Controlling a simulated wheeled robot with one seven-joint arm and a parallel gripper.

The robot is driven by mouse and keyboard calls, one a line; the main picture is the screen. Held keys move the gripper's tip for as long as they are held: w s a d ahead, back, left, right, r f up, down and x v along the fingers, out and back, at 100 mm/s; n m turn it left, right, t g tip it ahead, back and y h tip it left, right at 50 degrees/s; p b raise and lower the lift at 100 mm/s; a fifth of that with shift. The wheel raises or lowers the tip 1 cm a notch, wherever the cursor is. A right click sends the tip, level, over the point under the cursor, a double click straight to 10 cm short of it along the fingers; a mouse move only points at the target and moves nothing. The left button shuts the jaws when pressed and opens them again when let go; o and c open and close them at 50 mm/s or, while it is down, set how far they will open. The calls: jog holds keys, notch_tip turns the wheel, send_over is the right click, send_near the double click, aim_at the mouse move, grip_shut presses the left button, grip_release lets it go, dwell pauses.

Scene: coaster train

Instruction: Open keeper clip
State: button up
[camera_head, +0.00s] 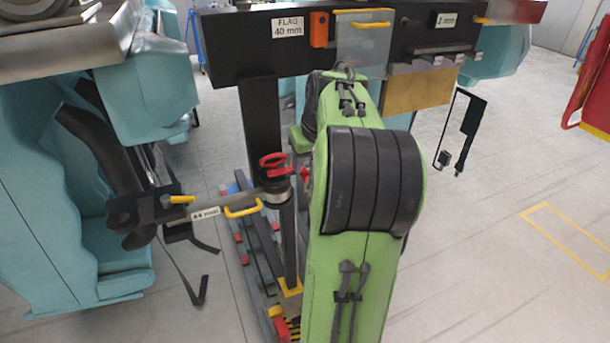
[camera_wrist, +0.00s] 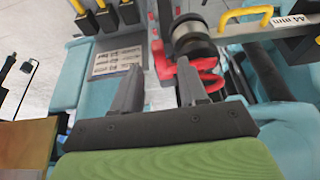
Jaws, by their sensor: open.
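A red looped clip (camera_head: 273,160), which looks like the keeper clip, sits on top of a black post at the end of a bar labelled 44 mm (camera_head: 205,213). In the wrist view a red curved part (camera_wrist: 208,84) lies beside and below a black and silver cylinder (camera_wrist: 192,36). In the head view my green arm hides the fingers.
A dark beam (camera_head: 225,45) labelled FLAG 40 mm crosses the back, with a clear panel and yellow handle. Teal seats (camera_head: 50,190) stand at the left. A yellow handle (camera_head: 243,207) is on the 44 mm bar. The floor at the right is mostly clear.

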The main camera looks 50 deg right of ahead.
aim_at(306, 172)
jog(key=x, duration=0.3)
jog(key=shift+w+f, duration=0.1)
jog(key=shift+f, duration=0.25)
grip_shut()
